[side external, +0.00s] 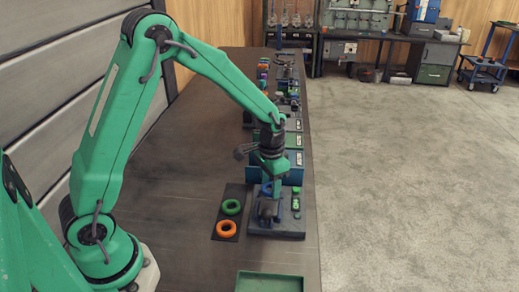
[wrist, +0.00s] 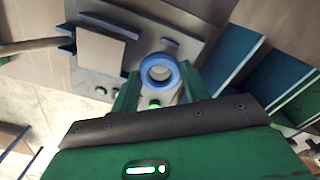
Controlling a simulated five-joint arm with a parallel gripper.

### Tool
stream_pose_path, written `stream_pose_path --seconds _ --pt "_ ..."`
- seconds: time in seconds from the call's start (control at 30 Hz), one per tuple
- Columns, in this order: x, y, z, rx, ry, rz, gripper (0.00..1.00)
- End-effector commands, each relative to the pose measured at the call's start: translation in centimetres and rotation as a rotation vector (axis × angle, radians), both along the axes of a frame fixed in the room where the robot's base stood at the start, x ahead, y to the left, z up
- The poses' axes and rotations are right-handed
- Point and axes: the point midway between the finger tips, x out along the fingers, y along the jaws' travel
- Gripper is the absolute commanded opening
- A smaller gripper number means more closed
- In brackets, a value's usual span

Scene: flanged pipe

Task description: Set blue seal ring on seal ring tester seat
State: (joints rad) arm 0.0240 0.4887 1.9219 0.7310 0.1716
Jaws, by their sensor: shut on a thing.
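The blue seal ring (wrist: 147,73) is held between the green fingers of my gripper (wrist: 159,82) in the wrist view, with its open hole facing the camera. In the side view my gripper (side external: 268,190) is over the seal ring tester (side external: 290,227), a grey base with a dark upright block and green buttons. The ring (side external: 266,187) shows there as a small patch of blue, partly hidden by the gripper. The tester (wrist: 185,45) also lies behind the ring in the wrist view. I cannot tell where its seat is or whether the ring touches it.
A green ring (side external: 231,207) and an orange ring (side external: 226,229) lie on a dark mat (side external: 234,190) left of the tester. A green tray (side external: 270,284) is at the front. Bins and small parts line the bench behind the tester. The bench left of the mat is clear.

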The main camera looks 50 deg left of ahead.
Motion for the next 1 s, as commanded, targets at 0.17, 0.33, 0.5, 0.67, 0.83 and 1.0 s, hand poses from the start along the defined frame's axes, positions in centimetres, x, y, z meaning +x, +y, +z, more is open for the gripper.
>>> stream_pose_path --seconds 0.17,0.33,0.5,0.67,0.83,1.0 --pt "0.00 0.00 -0.01 0.000 0.000 0.000 0.24" --pt "0.00 0.00 0.00 0.000 0.000 0.000 0.24" --pt "0.00 0.00 -0.10 0.000 0.000 0.000 0.24" --pt "-0.01 0.00 -0.32 0.000 0.000 0.000 0.24" --pt "0.00 0.00 -0.57 0.000 0.000 0.000 0.24" --pt "-0.01 0.00 -0.80 0.000 0.001 0.000 0.24"
